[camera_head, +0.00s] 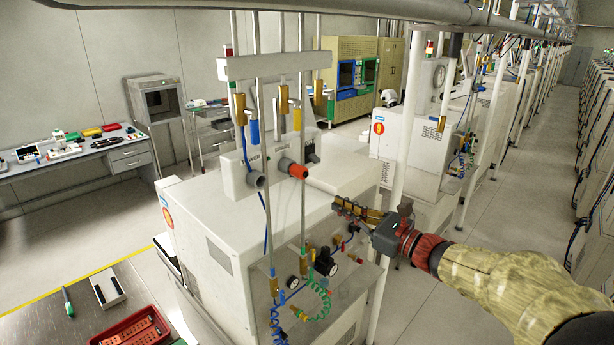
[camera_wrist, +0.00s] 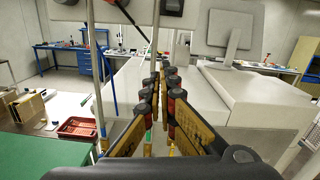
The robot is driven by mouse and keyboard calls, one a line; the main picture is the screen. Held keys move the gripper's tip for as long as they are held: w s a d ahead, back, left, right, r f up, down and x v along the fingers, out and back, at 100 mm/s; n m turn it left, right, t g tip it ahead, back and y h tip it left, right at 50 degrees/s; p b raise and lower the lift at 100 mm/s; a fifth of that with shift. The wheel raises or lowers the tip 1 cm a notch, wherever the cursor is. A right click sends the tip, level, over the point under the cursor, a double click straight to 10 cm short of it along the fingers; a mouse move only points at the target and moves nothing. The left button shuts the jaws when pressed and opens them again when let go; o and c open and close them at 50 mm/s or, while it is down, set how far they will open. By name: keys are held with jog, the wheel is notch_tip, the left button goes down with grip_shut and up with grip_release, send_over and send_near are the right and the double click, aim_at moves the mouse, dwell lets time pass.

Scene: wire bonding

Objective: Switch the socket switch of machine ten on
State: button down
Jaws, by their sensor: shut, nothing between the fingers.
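A pale socket box (camera_head: 235,172) hangs on vertical poles above a white machine (camera_head: 215,210). Its front bears a dark label, a grey round socket (camera_head: 256,180) and an orange-red round socket (camera_head: 297,170). A small dark part (camera_head: 312,150) sits at its right end; I cannot tell whether it is the switch or how it is set. In the wrist view, the closed fingers (camera_wrist: 162,72) point forward over a pale machine top.
Vertical poles, gauges (camera_head: 325,262) and coiled hoses (camera_head: 318,300) stand close left of my gripper. An overhead pipe (camera_head: 400,10) crosses above. A red tray (camera_head: 130,328) lies on the lower-left bench. More machines line the right side, with an open aisle (camera_head: 520,170).

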aim_at(314, 159)
jog(key=shift+w+d+r+m+t, duration=0.1)
jog(key=shift+d+r+m+t, duration=0.05)
jog(key=shift+r+m, duration=0.3)
jog(key=shift+d+r+m+t, duration=0.15)
jog(key=shift+r+m, duration=0.15)
jog(key=shift+m, duration=0.15)
jog(key=x, duration=1.1)
jog(key=r, duration=0.1)
jog(key=s+d+r+p, duration=0.1)
jog(key=s+r, duration=0.1)
jog(key=shift+d+r+p, duration=0.25)
jog(key=shift+d+p, duration=0.1)
jog(key=shift+w, duration=0.1)
